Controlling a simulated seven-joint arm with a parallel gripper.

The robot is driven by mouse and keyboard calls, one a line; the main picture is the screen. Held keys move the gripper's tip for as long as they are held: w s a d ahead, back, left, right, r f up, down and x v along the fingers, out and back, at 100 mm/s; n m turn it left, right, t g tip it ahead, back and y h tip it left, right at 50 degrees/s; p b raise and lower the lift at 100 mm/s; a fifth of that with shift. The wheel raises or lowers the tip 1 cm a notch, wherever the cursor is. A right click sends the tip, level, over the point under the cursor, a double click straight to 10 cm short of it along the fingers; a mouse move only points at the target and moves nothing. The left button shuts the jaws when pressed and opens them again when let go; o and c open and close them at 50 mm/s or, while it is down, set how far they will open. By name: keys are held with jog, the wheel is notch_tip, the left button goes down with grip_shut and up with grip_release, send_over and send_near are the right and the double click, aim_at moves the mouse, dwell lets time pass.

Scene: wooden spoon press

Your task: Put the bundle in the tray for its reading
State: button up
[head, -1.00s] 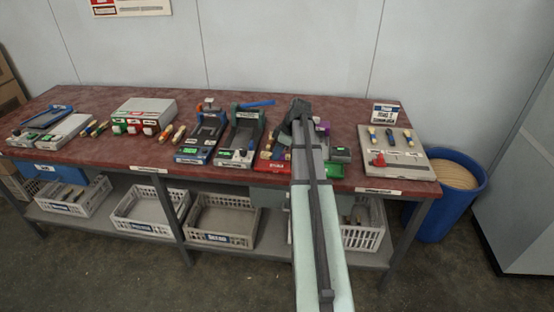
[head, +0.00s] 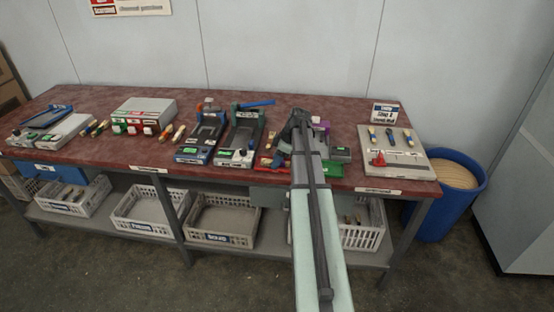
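Several small wooden bundles with coloured bands lie on the red-brown bench; which one the task means I cannot tell. One pale bundle (head: 271,140) stands just left of my gripper (head: 298,122), over a red tray (head: 264,163). A blue-and-white piece (head: 285,147) sits beside my arm. A pair of banded bundles (head: 97,128) lies at the left, and another pair (head: 177,134) lies left of the presses. A blue tray-like device (head: 46,116) is at the far left. My gripper is above the bench; its fingertips are mostly hidden, so its opening and contents are unclear.
Two lever presses (head: 203,136) (head: 242,136) stand left of my arm. A grey box (head: 145,112) with red and white fronts is further left. A board with bundles (head: 397,158) lies at right. A blue bin (head: 447,196) stands beyond the bench's right end.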

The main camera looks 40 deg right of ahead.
jog(key=v, duration=1.2)
jog(key=shift+r, duration=0.15)
dwell(0.5)
